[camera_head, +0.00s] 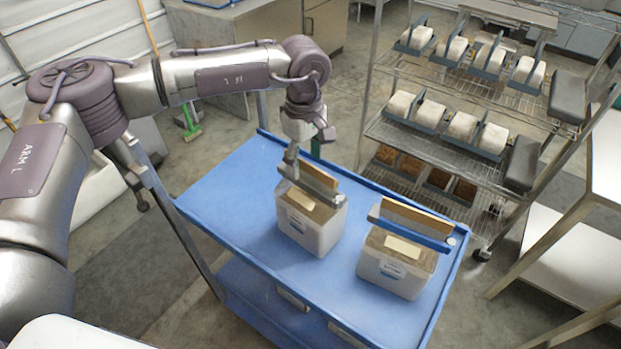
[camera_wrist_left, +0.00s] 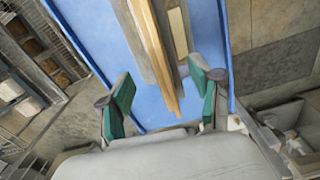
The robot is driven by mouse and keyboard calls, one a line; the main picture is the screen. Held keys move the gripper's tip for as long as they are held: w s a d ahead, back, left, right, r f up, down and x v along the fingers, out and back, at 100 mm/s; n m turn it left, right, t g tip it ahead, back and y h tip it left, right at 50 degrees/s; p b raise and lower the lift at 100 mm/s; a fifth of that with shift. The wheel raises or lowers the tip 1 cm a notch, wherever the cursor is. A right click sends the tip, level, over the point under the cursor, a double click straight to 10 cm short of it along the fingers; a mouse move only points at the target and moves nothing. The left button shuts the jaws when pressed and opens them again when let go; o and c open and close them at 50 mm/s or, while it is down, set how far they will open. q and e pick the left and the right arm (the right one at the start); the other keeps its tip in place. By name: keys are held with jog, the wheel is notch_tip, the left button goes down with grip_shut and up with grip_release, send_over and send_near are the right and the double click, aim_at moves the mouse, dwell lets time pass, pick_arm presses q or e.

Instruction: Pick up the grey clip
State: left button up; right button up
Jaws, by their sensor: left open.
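The grey clip (camera_head: 318,187) is a long bar across the folded tan bag top of the left white tub (camera_head: 310,232), which stands on a blue cart. My left gripper (camera_head: 304,154) is open just above the clip, pointing down at it. In the left wrist view, the green-padded fingers of this gripper (camera_wrist_left: 162,76) stand apart on either side of the tan bag edge (camera_wrist_left: 160,60), with the grey clip (camera_wrist_left: 136,42) along it. I see no grip on it. My right gripper is out of view.
A second white tub (camera_head: 397,270) with a blue clip (camera_head: 411,229) stands to the right on the blue cart (camera_head: 230,200). A wire rack (camera_head: 455,90) holding several clipped bags stands behind. The cart's left part is clear.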

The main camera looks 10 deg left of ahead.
pick_arm(q)
jog(key=f+p, duration=0.2)
jog(key=f, duration=0.1)
jog(key=shift+s+d+f, duration=0.2)
jog(key=shift+s+f, duration=0.05)
jog(key=shift+s, duration=0.15)
jog(key=shift+f, duration=0.3)
jog(key=shift+w+f, duration=0.1)
jog(key=shift+f, duration=0.1)
jog(key=c, duration=1.2)
jog(key=shift+r, duration=0.3)
notch_tip(320, 180, up, 10)
jog(key=b, duration=0.3)
jog(key=shift+f+b, duration=0.25)
jog(key=shift+b, duration=0.05)
notch_tip(320, 180, up, 7)
jog(key=p, duration=0.4)
send_over(306, 176)
jog(key=shift+w, duration=0.4)
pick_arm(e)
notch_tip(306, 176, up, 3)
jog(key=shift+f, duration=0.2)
